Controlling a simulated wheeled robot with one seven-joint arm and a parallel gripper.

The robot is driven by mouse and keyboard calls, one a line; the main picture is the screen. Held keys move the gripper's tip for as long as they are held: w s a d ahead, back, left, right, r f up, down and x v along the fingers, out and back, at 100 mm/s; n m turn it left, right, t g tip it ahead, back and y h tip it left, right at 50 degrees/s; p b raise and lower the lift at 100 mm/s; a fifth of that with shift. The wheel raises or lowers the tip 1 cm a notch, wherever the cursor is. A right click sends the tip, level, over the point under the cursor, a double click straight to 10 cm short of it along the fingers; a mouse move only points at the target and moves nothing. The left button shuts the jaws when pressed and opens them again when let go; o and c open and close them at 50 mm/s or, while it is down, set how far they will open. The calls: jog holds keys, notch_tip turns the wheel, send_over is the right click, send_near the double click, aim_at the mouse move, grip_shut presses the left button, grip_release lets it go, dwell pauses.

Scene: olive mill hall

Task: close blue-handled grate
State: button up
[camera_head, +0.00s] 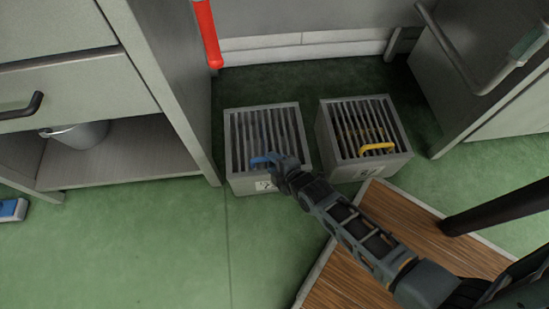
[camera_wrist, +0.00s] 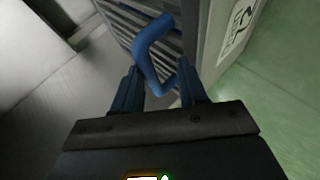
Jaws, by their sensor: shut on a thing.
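The blue-handled grate (camera_head: 243,135) has dark parallel bars and covers the top of the left grey box (camera_head: 243,184), which stands on the floor. It looks about level with the rim; I cannot tell if it sits fully down. Its blue handle (camera_head: 258,160) is at the near edge. My gripper (camera_head: 274,165) is at this edge, shut on the handle. In the wrist view, the blue handle loop (camera_wrist: 148,42) passes between the fingers of my gripper (camera_wrist: 160,82), with the bars behind it. My gripper hides part of the near edge in the head view.
A similar box with a yellow-handled grate (camera_head: 377,147) stands close on the right. A cabinet (camera_head: 70,80) with a metal bucket (camera_head: 78,135) is at left. A red bar (camera_head: 207,35) hangs above. A wooden surface (camera_head: 390,225) lies under my arm.

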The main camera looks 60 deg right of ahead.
jog(key=shift+o, duration=1.3)
jog(key=shift+s+a+f, duration=0.25)
jog(key=shift+s+f, duration=0.15)
jog(key=shift+f, duration=0.1)
jog(key=r+p+v, duration=0.1)
jog(key=p+v, duration=0.2)
jog(key=v, duration=0.4)
jog(key=shift+r+p, duration=0.25)
jog(key=shift+p, duration=0.05)
jog(key=shift+w+d, duration=0.1)
jog(key=shift+d, duration=0.05)
jog(key=s+a+r+m+t+y, duration=0.1)
jog(key=s+a+r+m, duration=0.3)
jog(key=r, duration=0.7)
jog(key=s+a+r+m+t+y, duration=0.1)
jog(key=s+r+m+t+y, duration=0.15)
jog(key=s+r, duration=0.6)
jog(key=s+a+r+m+t, duration=0.1)
jog(key=s+a+r+m, duration=0.2)
jog(key=r, duration=1.1)
notch_tip(320, 180, up, 29)
jog(key=p, duration=2.8)
jog(key=shift+w+d+m, duration=0.2)
jog(key=shift+d+m, duration=0.2)
jog(key=shift+m, duration=0.05)
jog(key=shift+s, duration=0.1)
